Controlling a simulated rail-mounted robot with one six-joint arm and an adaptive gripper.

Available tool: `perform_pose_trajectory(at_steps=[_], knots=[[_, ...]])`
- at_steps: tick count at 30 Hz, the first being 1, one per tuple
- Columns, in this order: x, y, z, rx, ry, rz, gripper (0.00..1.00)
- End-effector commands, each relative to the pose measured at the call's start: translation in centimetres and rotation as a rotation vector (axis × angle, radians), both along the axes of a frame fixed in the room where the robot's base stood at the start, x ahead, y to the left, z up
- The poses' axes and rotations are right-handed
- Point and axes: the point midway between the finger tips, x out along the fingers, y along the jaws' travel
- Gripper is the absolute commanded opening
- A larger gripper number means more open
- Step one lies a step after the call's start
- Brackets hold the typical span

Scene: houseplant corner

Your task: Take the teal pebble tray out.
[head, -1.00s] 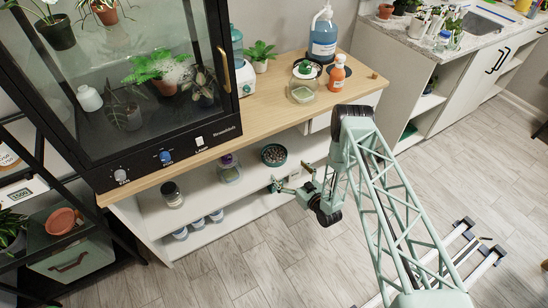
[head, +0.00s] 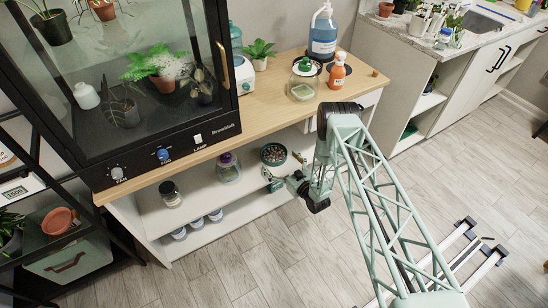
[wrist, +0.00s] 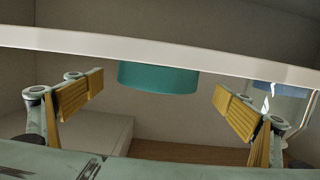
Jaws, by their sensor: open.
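The teal pebble tray (head: 273,154) is a round, shallow tray with pebbles in it. It sits on the white shelf under the wooden counter. In the wrist view its teal side (wrist: 158,77) shows beyond a pale shelf edge, between my finger pads. My gripper (head: 270,180) is at the shelf front, just on the near side of the tray. It is open and empty, with its yellow ribbed pads (wrist: 158,100) wide apart. The tray is beyond the fingertips, and I cannot tell the exact gap. The tray's top is hidden in the wrist view.
A purple-topped jar (head: 227,168) stands left of the tray, and a dark-lidded jar (head: 170,193) farther left. Several small containers (head: 197,222) stand on the lower shelf. The wooden counter (head: 262,88) overhangs the shelf. Open floor (head: 235,270) lies in front.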

Motion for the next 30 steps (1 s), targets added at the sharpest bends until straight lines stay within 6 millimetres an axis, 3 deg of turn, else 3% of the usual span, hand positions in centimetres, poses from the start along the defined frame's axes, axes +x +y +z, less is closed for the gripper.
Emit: perform_pose_trajectory(at_steps=[17,30], knots=[[0.6,0.4,-0.1,0.0,0.0,0.0,0.96],[3.9,2.3,-0.6,0.0,-0.001,0.0,0.96]])
